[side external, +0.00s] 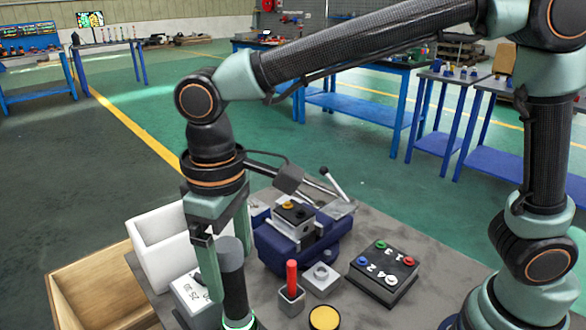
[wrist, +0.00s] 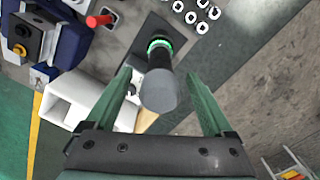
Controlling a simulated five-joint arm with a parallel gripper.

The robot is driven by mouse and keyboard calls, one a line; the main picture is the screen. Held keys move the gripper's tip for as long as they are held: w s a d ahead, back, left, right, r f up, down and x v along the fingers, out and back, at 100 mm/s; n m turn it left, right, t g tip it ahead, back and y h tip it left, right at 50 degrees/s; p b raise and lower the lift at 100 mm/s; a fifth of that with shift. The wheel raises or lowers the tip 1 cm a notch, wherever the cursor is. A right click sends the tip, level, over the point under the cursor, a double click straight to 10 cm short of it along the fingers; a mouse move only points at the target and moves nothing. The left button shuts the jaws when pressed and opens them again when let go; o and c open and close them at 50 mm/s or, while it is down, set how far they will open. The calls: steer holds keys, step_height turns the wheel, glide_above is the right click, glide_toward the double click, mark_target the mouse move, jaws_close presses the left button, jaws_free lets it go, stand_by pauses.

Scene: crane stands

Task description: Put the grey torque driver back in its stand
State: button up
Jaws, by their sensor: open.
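The grey torque driver (side external: 232,275) appears to be the upright cylinder with a grey top, black body and glowing green ring near its base. It also shows in the wrist view (wrist: 160,88), grey end towards the camera. My gripper (side external: 229,268) is open, pointing down, with its fingers on either side of the driver. In the wrist view the fingers (wrist: 161,78) show gaps to it on both sides. A grey square block with a round recess (side external: 322,279) stands on the table, perhaps the stand; I cannot tell for sure. The driver's foot is partly cut off in the side view.
A red-handled tool (side external: 292,276) stands upright in a grey holder, right of the driver. A blue vise (side external: 290,245), a button box (side external: 383,272), a yellow disc (side external: 324,318) and a white bin (side external: 160,248) are nearby. A wooden crate (side external: 85,292) is at the left.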

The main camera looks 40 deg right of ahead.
mark_target(226, 244)
steer(key=shift+r, duration=0.15)
steer(key=shift+r, duration=2.45)
step_height(226, 244, up, 12)
steer(key=w+d+f+m+t+y, duration=0.1)
steer(key=d+f, duration=0.1)
steer(key=d, duration=0.5)
steer(key=w+d+f+m+t, duration=0.1)
steer(key=d+f+m, duration=0.1)
steer(key=d, duration=0.4)
steer(key=s+d+f+m+t, duration=0.1)
steer(key=s+d+f, duration=0.1)
steer(key=d+f, duration=0.2)
steer(key=s+d+f+m+t+h, duration=0.1)
steer(key=d+f, duration=0.4)
steer(key=d, duration=0.5)
steer(key=shift+s+f+m+t, duration=0.3)
steer(key=shift+s+m+t, duration=0.2)
steer(key=shift+t, duration=0.3)
